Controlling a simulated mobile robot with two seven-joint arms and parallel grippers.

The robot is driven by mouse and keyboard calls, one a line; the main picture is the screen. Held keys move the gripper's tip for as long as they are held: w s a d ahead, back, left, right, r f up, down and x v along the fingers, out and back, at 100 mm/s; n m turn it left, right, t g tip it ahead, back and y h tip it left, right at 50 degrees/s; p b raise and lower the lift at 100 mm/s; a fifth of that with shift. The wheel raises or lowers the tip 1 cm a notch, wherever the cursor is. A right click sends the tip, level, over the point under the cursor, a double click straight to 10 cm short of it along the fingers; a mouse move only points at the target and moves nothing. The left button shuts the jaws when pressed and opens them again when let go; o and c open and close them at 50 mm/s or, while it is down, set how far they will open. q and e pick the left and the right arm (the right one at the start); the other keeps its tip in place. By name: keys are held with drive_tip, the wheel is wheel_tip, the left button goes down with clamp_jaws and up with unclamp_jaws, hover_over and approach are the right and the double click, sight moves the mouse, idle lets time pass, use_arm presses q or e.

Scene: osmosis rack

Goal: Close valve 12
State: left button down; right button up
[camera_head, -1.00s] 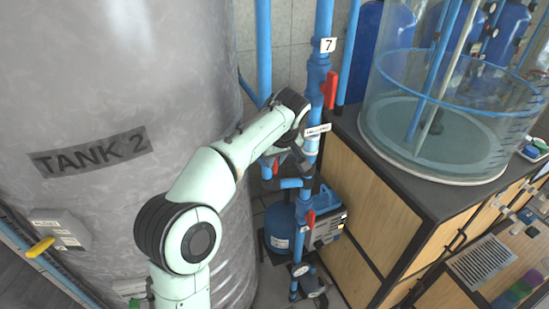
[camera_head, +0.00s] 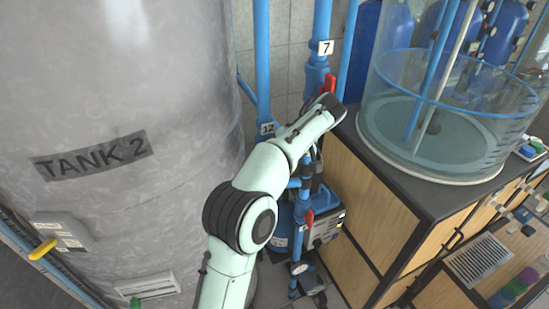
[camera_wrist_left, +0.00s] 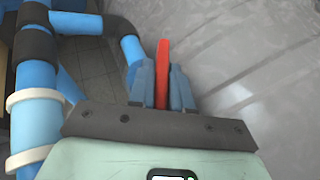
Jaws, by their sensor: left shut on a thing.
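The label 12 (camera_head: 266,128) is on a blue vertical pipe (camera_head: 262,60) beside Tank 2 in the head view. My left arm covers the pipe just below that label and hides the valve handle and my gripper there. In the left wrist view my left gripper (camera_wrist_left: 163,80) is shut on a red valve handle (camera_wrist_left: 163,58), which stands upright between the two fingers. A blue pipe (camera_wrist_left: 132,48) lies just left of the fingers. No number shows in the wrist view. My right gripper is in neither view.
Tank 2 (camera_head: 120,215) fills the left side. Another pipe with label 7 (camera_head: 325,47) and a red handle (camera_head: 328,84) stands close to my arm's wrist. A pump (camera_head: 325,225) sits below, and a wooden cabinet (camera_head: 365,190) with a clear tank is at right.

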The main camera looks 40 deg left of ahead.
use_arm(q)
drive_tip(key=shift+f, duration=0.15)
drive_tip(key=c, duration=1.1)
unclamp_jaws()
drive_tip(key=shift+d, duration=0.1)
drive_tip(key=shift+c, duration=0.2)
drive_tip(key=shift+s, duration=0.1)
drive_tip(key=v, duration=0.7)
drive_tip(key=shift+r, duration=0.3)
drive_tip(key=shift+d, duration=0.1)
